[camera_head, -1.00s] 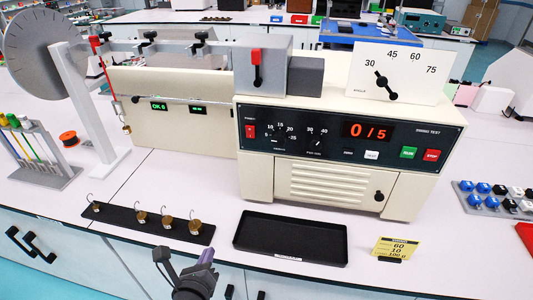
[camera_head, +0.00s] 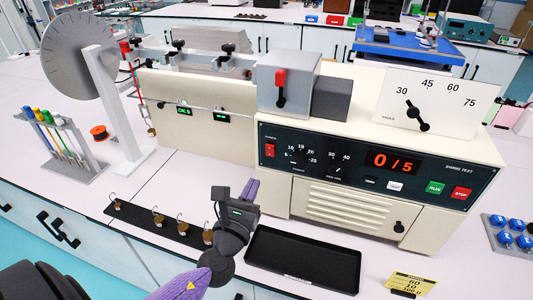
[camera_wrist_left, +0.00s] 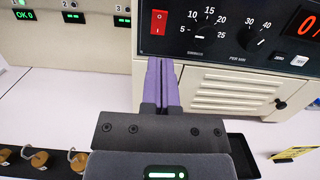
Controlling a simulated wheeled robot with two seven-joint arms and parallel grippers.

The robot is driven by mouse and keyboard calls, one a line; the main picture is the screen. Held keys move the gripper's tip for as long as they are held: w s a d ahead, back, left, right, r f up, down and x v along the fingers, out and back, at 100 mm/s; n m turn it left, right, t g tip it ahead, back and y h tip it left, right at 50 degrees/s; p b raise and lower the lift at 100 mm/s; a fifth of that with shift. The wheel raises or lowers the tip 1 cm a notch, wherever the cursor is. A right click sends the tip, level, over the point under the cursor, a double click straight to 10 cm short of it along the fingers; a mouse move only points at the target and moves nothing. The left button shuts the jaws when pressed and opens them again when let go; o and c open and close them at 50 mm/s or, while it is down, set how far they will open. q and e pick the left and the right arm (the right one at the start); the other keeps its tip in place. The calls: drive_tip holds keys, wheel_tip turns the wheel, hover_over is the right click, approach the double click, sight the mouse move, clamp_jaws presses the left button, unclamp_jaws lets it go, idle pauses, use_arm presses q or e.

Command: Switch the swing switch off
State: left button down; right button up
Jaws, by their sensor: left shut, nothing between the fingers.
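The swing tester (camera_head: 340,190) is a cream machine with a black front panel labelled SWING TEST. Its red rocker switch (camera_head: 270,150), at the panel's left end, also shows in the left wrist view (camera_wrist_left: 159,22). The display reads 0/5 in red. I cannot tell the rocker's tilt. My left gripper (camera_head: 252,187) is shut and empty, its purple fingers pointing at the machine. In the left wrist view the fingertips (camera_wrist_left: 161,62) appear just below the switch, apart from it. My right gripper is not in view.
A black tray (camera_head: 302,284) lies before the machine, and a dark strip with hooked brass weights (camera_head: 165,229) is at its left. A yellow card (camera_head: 411,284) stands at the right. A grey box with a red-topped lever (camera_head: 280,88) sits above the panel.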

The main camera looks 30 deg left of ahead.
sight(269, 148)
use_arm(q)
drive_tip(key=x, duration=0.8)
drive_tip(key=shift+w, duration=0.2)
drive_tip(key=shift+w+a, duration=0.15)
drive_tip(key=shift+w, duration=0.4)
drive_tip(key=shift+r, duration=0.1)
drive_tip(key=shift+w+r, duration=0.15)
drive_tip(key=shift+a, duration=0.1)
